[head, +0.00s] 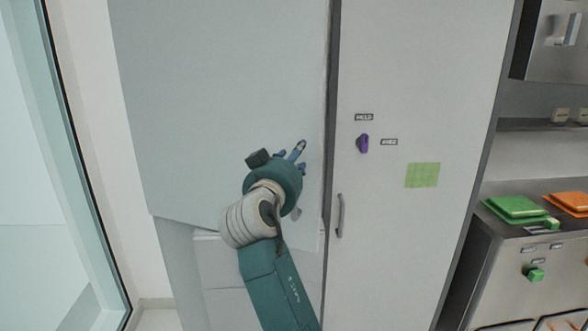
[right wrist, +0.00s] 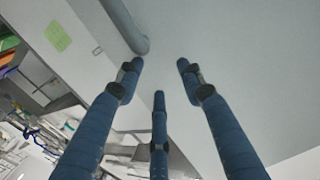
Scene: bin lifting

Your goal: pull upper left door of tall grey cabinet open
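The tall grey cabinet's upper left door (head: 220,90) fills the left middle of the head view. Its lower left corner juts out past the lower door (head: 225,265); I cannot tell whether it stands ajar. My right gripper (head: 300,155) is in front of this door, near its right edge. The lower end of a grey handle (head: 297,213) shows below the gripper; the rest is hidden. In the right wrist view the fingers (right wrist: 158,75) are spread and empty, with the grey handle (right wrist: 125,25) just beyond the tips. My left gripper is not in view.
The right door (head: 420,80) has a handle (head: 340,215), a purple knob (head: 363,143) and a green note (head: 422,175). A counter with green (head: 518,207) and orange (head: 570,202) items stands at the right. A glass pane (head: 45,200) is at the left.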

